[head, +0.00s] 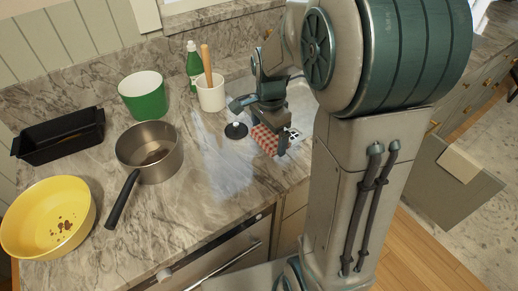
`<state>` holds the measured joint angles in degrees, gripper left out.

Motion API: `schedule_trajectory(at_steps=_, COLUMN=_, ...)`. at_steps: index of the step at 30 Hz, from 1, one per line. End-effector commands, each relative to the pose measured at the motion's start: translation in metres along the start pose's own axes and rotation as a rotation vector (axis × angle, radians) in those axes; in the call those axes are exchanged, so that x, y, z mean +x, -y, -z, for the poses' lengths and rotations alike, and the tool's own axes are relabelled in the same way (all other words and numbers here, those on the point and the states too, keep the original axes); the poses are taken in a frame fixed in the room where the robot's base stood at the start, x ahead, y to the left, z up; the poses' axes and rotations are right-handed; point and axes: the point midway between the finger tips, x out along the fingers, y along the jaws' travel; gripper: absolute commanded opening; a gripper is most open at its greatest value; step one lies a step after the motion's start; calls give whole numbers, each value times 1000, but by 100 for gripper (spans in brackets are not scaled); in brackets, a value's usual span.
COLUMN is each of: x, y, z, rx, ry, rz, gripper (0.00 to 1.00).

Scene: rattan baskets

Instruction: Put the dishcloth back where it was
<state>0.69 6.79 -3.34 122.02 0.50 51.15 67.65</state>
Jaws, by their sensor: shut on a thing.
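The dishcloth (263,138) is red and white checked. It shows below my gripper, over the marble counter just right of a whitish smear. My gripper (273,126) points down and is shut on the dishcloth. My arm hides part of the gripper and the area to the right. I cannot tell whether the cloth touches the counter.
A small black round item (236,130) lies just left of the cloth. A white crock (211,95), green bottle (193,68), green pot (143,96), saucepan (149,150), yellow bowl (47,217) and black loaf pan (60,137) stand leftward. The whitish-smeared counter (222,165) is clear.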

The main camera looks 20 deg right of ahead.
Motion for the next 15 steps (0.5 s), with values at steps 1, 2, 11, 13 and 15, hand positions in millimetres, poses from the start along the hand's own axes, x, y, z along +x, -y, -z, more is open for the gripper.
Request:
schedule_trajectory(at_steps=1, x=4, y=0, z=-9, rx=-3, ry=1, rz=-3, gripper=66)
schedule_trajectory(at_steps=2, x=7, y=1, z=-14, rx=-3, ry=1, rz=-3, gripper=66)
schedule_trajectory(at_steps=11, x=32, y=1, z=-28, rx=1, ry=1, rz=-5, gripper=66)
schedule_trajectory(at_steps=13, x=43, y=1, z=-28, rx=1, ry=1, rz=-4, gripper=66)
schedule_trajectory(at_steps=15, x=51, y=2, z=-28, rx=0, ry=1, rz=-3, gripper=66)
